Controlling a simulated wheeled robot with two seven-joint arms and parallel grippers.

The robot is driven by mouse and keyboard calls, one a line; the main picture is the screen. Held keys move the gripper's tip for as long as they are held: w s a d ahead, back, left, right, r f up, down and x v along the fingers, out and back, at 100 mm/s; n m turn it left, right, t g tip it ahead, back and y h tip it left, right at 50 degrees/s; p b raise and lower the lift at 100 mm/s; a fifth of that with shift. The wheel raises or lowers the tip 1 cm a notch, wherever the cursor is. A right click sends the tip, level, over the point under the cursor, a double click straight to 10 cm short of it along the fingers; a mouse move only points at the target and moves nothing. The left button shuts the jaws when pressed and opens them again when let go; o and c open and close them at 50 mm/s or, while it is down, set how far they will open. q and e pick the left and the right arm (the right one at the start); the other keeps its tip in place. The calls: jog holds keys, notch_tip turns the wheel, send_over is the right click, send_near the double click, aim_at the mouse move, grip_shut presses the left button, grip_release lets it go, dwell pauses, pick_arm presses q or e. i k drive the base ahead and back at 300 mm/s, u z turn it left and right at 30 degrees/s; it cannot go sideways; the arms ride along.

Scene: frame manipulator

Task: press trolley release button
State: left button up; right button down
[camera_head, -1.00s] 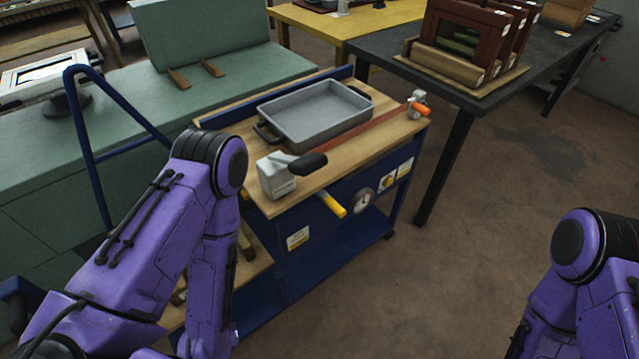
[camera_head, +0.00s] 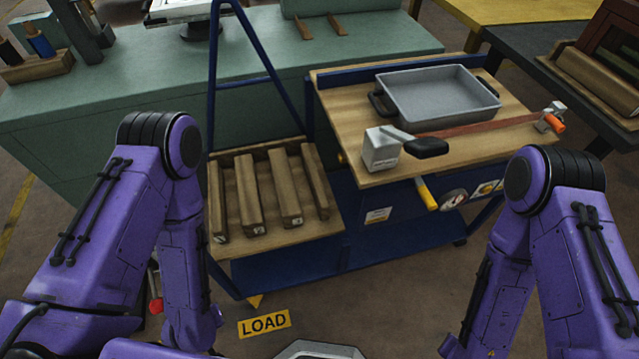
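The blue trolley (camera_head: 350,258) stands in front of me, with a raised wooden top on the right and a lower wooden shelf on the left. Its front panel has a yellow-ended lever (camera_head: 427,193), a round dial (camera_head: 453,200) and yellow-and-white labels (camera_head: 487,189). I cannot tell which part is the release button. A small red knob (camera_head: 155,305) shows beside my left arm; what it belongs to is unclear. My purple arms show at left and right, bent downward. Both grippers are out of view.
A yellow LOAD sign (camera_head: 264,323) marks the floor. A green bench (camera_head: 130,95) stands behind.

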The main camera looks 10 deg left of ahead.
aim_at(487, 190)
jog(key=z, duration=1.1)
